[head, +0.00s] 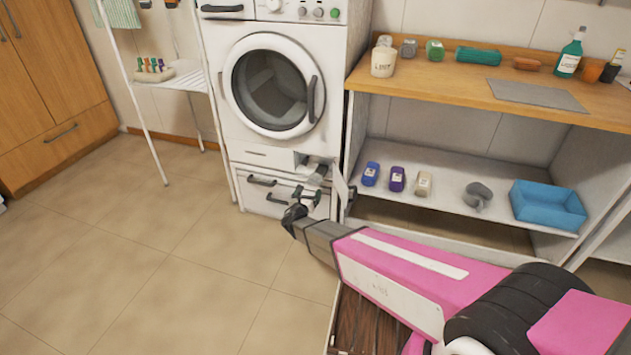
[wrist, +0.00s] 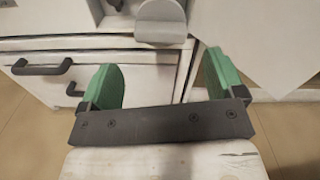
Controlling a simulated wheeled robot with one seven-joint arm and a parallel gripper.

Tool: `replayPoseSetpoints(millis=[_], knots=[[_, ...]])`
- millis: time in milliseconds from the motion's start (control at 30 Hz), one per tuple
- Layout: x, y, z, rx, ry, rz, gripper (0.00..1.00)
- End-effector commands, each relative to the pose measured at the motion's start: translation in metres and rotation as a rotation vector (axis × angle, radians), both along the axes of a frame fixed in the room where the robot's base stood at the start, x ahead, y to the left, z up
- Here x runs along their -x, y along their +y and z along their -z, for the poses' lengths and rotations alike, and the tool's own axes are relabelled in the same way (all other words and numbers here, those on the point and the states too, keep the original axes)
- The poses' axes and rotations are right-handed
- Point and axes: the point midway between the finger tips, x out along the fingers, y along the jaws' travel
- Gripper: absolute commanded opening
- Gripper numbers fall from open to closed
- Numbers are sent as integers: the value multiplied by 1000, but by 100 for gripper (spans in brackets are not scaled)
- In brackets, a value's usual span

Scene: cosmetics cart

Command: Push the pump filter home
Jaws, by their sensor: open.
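The pump filter (head: 314,174) is a pale grey-white piece sticking out of the opening at the lower right of the white washing machine (head: 260,165). In the wrist view the filter (wrist: 161,28) is at the top, cut off by the frame edge. How far it sits in the opening cannot be told. My gripper (head: 304,200) is in front of the machine, just below the filter. In the wrist view its two green fingers (wrist: 162,78) are spread with nothing between them, and the filter is beyond them, apart from both.
Drawers with dark handles (wrist: 41,67) are below the opening. A shelf unit (head: 415,207) with bottles and a blue tray (head: 548,206) stands to the right.

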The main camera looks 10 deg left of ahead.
Motion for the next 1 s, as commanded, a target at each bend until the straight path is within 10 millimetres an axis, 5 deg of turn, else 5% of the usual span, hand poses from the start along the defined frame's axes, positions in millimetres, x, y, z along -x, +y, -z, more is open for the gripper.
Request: replayPoseSetpoints(millis=[500, 933, 1000], knots=[[-83, -7, 1, -3, 0, 3, 88], [-91, -8, 0, -3, 0, 2, 88], [-91, -8, 0, -3, 0, 2, 72]])
